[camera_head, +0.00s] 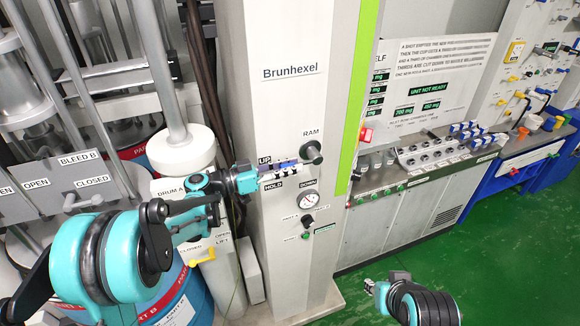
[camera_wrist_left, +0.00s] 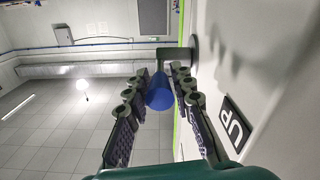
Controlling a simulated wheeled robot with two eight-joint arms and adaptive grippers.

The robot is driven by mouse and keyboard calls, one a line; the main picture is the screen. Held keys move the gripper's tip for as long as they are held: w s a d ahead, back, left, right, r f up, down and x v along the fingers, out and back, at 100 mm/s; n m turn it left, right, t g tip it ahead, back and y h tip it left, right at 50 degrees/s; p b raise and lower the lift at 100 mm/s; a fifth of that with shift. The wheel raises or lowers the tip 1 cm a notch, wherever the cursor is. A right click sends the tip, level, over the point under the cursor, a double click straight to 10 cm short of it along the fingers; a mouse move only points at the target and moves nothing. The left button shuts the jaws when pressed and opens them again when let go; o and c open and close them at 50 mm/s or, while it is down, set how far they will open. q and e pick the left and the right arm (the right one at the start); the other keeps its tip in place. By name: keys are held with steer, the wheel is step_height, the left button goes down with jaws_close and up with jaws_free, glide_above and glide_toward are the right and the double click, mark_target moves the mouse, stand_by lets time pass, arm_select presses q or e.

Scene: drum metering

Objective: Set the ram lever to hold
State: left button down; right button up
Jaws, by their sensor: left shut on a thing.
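The ram lever has a dark round hub (camera_head: 311,152) on the white column, under the RAM label. Its blue grip (camera_wrist_left: 159,92) lies between the fingers of my left gripper (camera_wrist_left: 166,84) in the left wrist view. In the head view the left gripper (camera_head: 278,170) is shut on the lever, which points left from the hub, close to the UP label (camera_head: 265,160). The HOLD label (camera_head: 273,185) is just below the gripper and the DOWN label (camera_head: 308,183) lies to its lower right. My right gripper (camera_head: 370,287) is low in the view, away from the column; its jaws are unclear.
A gauge (camera_head: 308,200) and small knobs sit on the column below the lever. The BLEED B panel (camera_head: 80,180) and a white cylinder (camera_head: 181,150) stand left. A bench with switches (camera_head: 432,152) stands right. Green floor (camera_head: 500,250) is open at lower right.

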arm_select(q)
steer(key=shift+w+d+f+t+h+b, duration=0.25)
steer(key=shift+f+t+h+b, duration=0.7)
steer(key=shift+b, duration=2.15)
steer(key=shift+w+d+f+t+h+b, duration=0.1)
steer(key=shift+d+f+t+h+b, duration=0.3)
steer(key=shift+f+h+b, duration=1.85)
steer(key=shift+w+d+r+t+h+b, duration=0.2)
steer(key=shift+d+t+h+b, duration=0.45)
steer(key=shift+b, duration=3.35)
steer(key=shift+a+r, duration=0.1)
steer(key=shift+a, duration=0.1)
steer(key=c, duration=1.3)
jaws_free()
steer(key=v, duration=1.2)
steer(key=shift+w, duration=0.1)
steer(key=shift+d, duration=0.1)
